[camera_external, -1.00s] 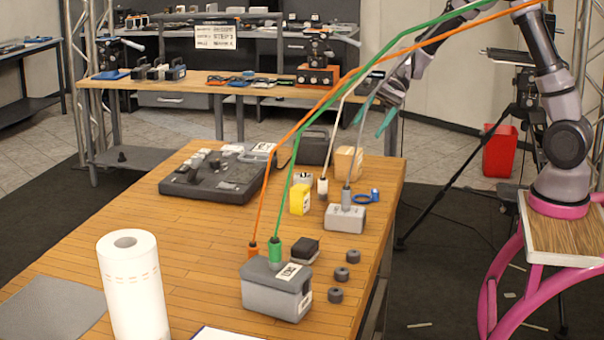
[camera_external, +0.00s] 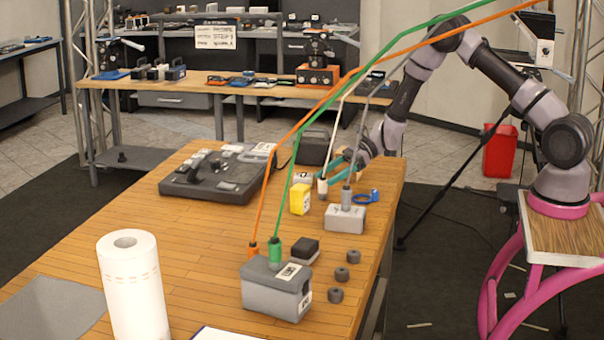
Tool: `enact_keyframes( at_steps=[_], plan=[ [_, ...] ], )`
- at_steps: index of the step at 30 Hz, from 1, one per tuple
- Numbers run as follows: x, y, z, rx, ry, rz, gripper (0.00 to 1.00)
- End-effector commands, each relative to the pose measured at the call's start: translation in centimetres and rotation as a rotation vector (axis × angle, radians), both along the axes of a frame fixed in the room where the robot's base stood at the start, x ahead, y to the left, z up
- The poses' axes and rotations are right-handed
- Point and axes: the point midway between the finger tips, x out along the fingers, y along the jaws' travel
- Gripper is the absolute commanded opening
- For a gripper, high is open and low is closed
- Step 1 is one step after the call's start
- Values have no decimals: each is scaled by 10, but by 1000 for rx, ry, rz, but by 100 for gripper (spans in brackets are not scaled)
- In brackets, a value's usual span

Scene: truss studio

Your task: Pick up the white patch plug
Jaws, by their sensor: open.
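The white patch plug (camera_external: 322,187) stands upright on the wooden table, with a pale cable rising from its top. My gripper (camera_external: 327,177) has come in low from the right, its teal fingers apart and pointing left at the plug's upper part. The fingertips are at or very near the plug; I cannot tell whether they touch it or whether it lies fully between them. The gripper partly hides the cardboard box behind it.
A yellow box (camera_external: 300,199) stands just left of the plug. A grey plug (camera_external: 346,198) sits in a light grey block (camera_external: 344,219) to the right front, near blue tape (camera_external: 368,196). Orange (camera_external: 262,200) and green (camera_external: 285,195) cables rise from the front.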

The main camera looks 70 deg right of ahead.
Motion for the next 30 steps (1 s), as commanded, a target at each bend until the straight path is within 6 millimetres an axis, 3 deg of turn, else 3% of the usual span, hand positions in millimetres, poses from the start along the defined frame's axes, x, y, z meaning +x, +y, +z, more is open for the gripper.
enact_keyframes(
  at_steps=[13, 20, 21, 26, 30],
  plan=[
    [33, 34, -22, -1, 1, 2, 68],
    [37, 37, -23, -1, 0, 0, 68],
    [37, 37, -23, -1, 0, 0, 64],
    [36, 37, -23, -1, 0, 0, 2],
    [36, 37, -23, -1, 0, 0, 0]
  ],
)
